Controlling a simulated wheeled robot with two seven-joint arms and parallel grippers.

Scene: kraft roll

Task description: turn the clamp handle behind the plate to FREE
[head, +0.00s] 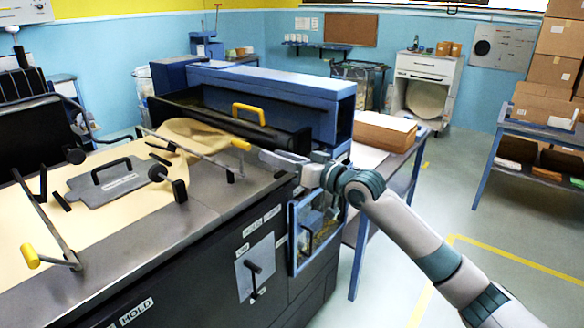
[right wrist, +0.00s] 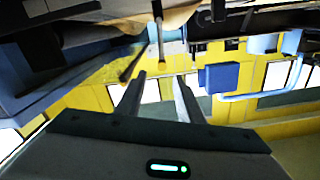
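A grey plate (head: 115,181) with a black handle lies on the cream sheet on the machine bed. Behind it a metal clamp bar crosses the bed, and its clamp handle (head: 241,145) has a yellow grip at the right end. My right gripper (head: 264,156) is just to the right of that yellow grip, apparently apart from it. In the right wrist view my right gripper (right wrist: 158,98) has its two fingers spread with nothing between them. A thin rod (right wrist: 157,22) shows beyond the fingertips; I cannot tell which part it is. My left gripper is out of view.
A second yellow-gripped lever (head: 30,256) is at the near left. A yellow handle (head: 248,112) sits on the dark cover behind. A black lever (head: 253,268) is on the front panel. A HOLD label (head: 136,311) is on the machine front. Open floor lies to the right.

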